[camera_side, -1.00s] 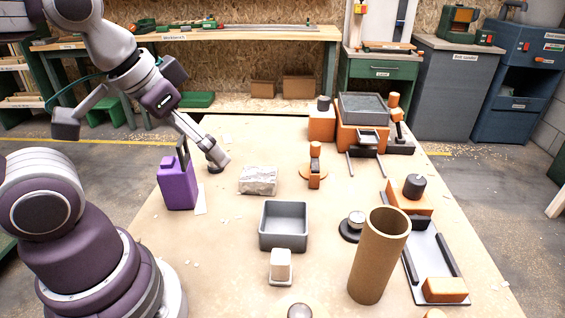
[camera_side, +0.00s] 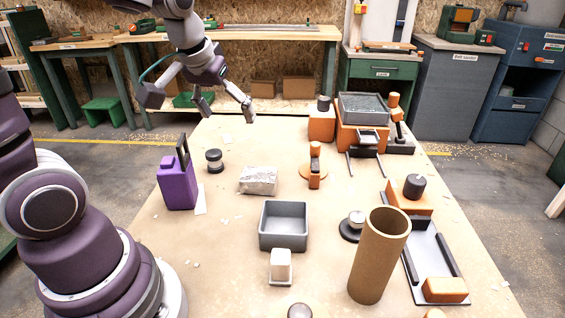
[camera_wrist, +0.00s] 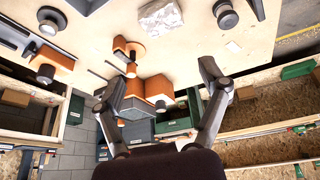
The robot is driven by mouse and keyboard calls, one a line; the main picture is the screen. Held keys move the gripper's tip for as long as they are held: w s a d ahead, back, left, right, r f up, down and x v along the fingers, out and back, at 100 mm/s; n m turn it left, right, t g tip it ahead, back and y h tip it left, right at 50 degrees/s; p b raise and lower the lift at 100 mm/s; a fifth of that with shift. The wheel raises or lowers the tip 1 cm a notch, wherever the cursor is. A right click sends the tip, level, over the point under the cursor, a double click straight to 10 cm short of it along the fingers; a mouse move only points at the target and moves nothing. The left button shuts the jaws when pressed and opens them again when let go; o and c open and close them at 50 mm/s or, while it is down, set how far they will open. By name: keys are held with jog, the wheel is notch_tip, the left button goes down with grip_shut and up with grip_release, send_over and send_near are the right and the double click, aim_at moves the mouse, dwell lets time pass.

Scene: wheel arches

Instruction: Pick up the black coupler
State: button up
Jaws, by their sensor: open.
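The likely black coupler (camera_side: 214,160) is a short dark cylinder with a lighter band, standing upright on the table between the purple block and the silvery lump. It also shows near the top right of the wrist view (camera_wrist: 225,15). My gripper (camera_side: 228,108) is open and empty, raised beyond the coupler toward the far edge of the table. In the wrist view my gripper (camera_wrist: 158,78) has its fingers spread wide, with nothing between them; the coupler lies beyond the right finger.
A purple block (camera_side: 178,184) with a dark upright plate stands left of the coupler. A silvery lump (camera_side: 258,180) lies to its right. A grey bin (camera_side: 284,245), a cardboard tube (camera_side: 379,256) and an orange block with a dark cylinder (camera_side: 414,187) stand farther right.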

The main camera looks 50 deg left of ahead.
jog(key=w+a+f+n+g+y, duration=0.1)
jog(key=w+a+f+n, duration=0.35)
jog(key=a, duration=0.35)
jog(key=n+g+y, duration=0.1)
jog(key=n+g, duration=0.1)
send_near(213, 152)
jog(key=f, duration=0.2)
jog(key=x, duration=1)
jog(key=shift+w+a+f, duration=0.2)
jog(key=shift+a+f, duration=0.05)
jog(key=shift+a, duration=0.15)
jog(key=c, duration=1)
